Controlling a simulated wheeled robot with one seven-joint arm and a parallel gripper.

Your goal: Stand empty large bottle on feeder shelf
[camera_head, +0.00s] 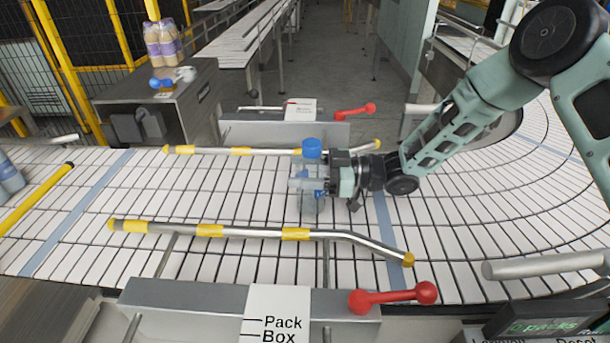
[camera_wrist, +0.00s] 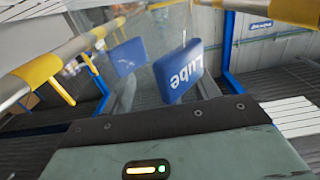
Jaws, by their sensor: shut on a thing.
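The empty large bottle (camera_head: 309,203) is clear with a blue cap (camera_head: 312,147). It stands roughly upright in my gripper (camera_head: 312,184), over the white slatted conveyor (camera_head: 230,205), between two guide rails. I cannot tell whether its base touches the slats. My gripper is shut around the bottle's body from the right. I cannot tell for sure which surface is the feeder shelf.
Yellow-banded rails (camera_head: 260,233) run along the conveyor. Red handles (camera_head: 392,297) and a "Pack Box" sign (camera_head: 278,315) are at the front. Blue bottles (camera_head: 9,175) are at the left edge.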

